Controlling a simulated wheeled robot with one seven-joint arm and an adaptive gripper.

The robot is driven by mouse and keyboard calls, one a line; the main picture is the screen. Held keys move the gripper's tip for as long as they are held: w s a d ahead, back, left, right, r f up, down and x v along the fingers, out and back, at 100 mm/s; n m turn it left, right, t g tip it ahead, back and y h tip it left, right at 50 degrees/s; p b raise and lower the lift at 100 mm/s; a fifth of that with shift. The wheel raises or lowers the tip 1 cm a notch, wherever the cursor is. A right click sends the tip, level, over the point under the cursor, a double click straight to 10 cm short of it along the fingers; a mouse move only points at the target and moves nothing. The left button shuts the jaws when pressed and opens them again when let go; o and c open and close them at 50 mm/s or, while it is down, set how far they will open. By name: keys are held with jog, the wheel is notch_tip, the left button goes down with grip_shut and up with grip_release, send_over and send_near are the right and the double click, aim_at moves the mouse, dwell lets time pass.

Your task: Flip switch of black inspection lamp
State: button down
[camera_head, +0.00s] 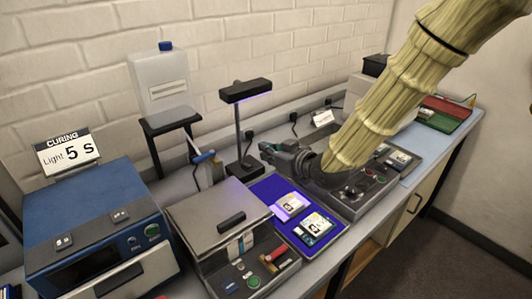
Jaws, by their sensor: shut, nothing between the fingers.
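The black inspection lamp (246,91) stands behind the blue mat (271,189), with a bar-shaped head on a thin post above a dark base (241,167). A violet glow shows along the underside of its head and on the mat below. My gripper (264,149) is shut and empty, its tips pointing left, just right of the lamp's post and base. I cannot tell whether the tips touch the lamp. The switch is too small or hidden to make out.
Small boards (317,227) lie on the mat. A grey box with buttons (210,212) and a blue curing oven (88,225) stand to the left. A white jug (160,82) sits on a stand behind. My arm covers part of the right-hand equipment.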

jog(key=shift+f, duration=0.1)
jog(key=b, duration=0.3)
jog(key=w+f+b, duration=0.1)
jog(key=b, duration=0.2)
jog(key=shift+d, duration=0.25)
jog(key=shift+d+r+g+h+b, duration=0.1)
jog(key=shift+r+g+h+b, duration=0.25)
jog(key=shift+b, duration=0.7)
jog(key=shift+f, duration=0.1)
jog(key=p, duration=0.2)
send_over(247, 166)
jog(key=s+d, duration=0.1)
jog(key=d, duration=0.1)
jog(key=f, duration=0.3)
jog(key=shift+s+f, duration=0.2)
jog(key=shift+f, duration=0.2)
notch_tip(247, 166, down, 3)
jog(key=shift+r, duration=0.1)
jog(key=shift+s+f, duration=0.1)
jog(key=shift+f, duration=0.55)
